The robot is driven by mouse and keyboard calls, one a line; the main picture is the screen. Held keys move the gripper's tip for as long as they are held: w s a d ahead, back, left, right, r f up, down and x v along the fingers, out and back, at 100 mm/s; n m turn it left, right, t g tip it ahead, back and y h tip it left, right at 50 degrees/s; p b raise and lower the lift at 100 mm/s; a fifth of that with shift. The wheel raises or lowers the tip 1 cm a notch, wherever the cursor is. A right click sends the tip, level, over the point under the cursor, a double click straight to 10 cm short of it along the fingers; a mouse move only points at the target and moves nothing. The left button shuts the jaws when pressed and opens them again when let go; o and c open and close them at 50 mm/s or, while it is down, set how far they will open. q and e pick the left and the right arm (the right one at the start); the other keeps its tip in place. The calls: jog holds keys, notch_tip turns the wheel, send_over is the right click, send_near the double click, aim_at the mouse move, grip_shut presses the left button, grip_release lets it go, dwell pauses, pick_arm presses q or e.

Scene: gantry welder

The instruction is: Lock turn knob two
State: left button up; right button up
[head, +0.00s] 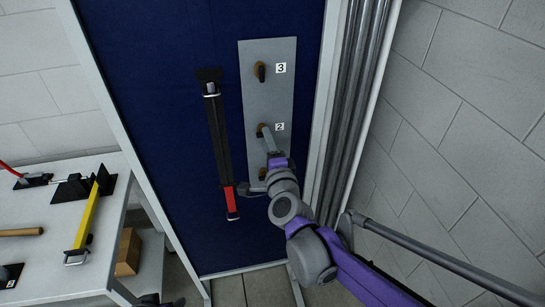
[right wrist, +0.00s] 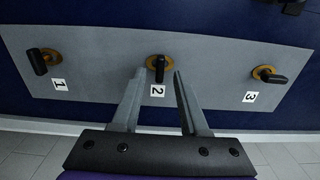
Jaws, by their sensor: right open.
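Turn knob two is a black handle on a yellow-brown round base. It sits mid-panel beside the "2" label, at the centre of the right wrist view (right wrist: 159,66) and partly covered by my gripper in the head view (head: 261,128). My right gripper (head: 266,131) is open at this knob. In the right wrist view its two fingertips (right wrist: 160,72) stand on either side of the black handle, with gaps visible. Whether the handle lies fully between them in depth is hard to tell. The grey panel (head: 282,100) is upright on a blue board. My left gripper is not in view.
Knob three (head: 260,72) is above and knob one (right wrist: 40,62) below, largely hidden by my arm in the head view. A black-and-red bar tool (head: 222,150) hangs left of the panel. Grey pipes (head: 350,110) run along the right. A table (head: 50,255) with tools stands left.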

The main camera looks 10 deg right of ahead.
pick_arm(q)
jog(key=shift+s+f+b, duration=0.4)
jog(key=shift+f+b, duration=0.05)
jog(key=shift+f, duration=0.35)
pick_arm(e)
jog(key=s, duration=0.9)
jog(key=s+a+f+n+g+y, duration=0.2)
jog(key=s+f+n+g+y, duration=0.3)
jog(key=f+n, duration=0.45)
jog(key=s+d+f+n+g+h, duration=0.2)
jog(key=s+d+f+n+g, duration=0.1)
jog(key=s, duration=0.4)
jog(key=s+d+f+n+g+h, duration=0.3)
jog(key=s+d+f+n+g, duration=0.1)
jog(key=s+f, duration=0.3)
jog(key=shift+s+d+f+n, duration=0.25)
jog(key=shift+d+f+n, duration=0.3)
jog(key=shift+n, duration=0.3)
jog(key=shift+w+a, duration=0.1)
jog(key=shift+a, duration=0.05)
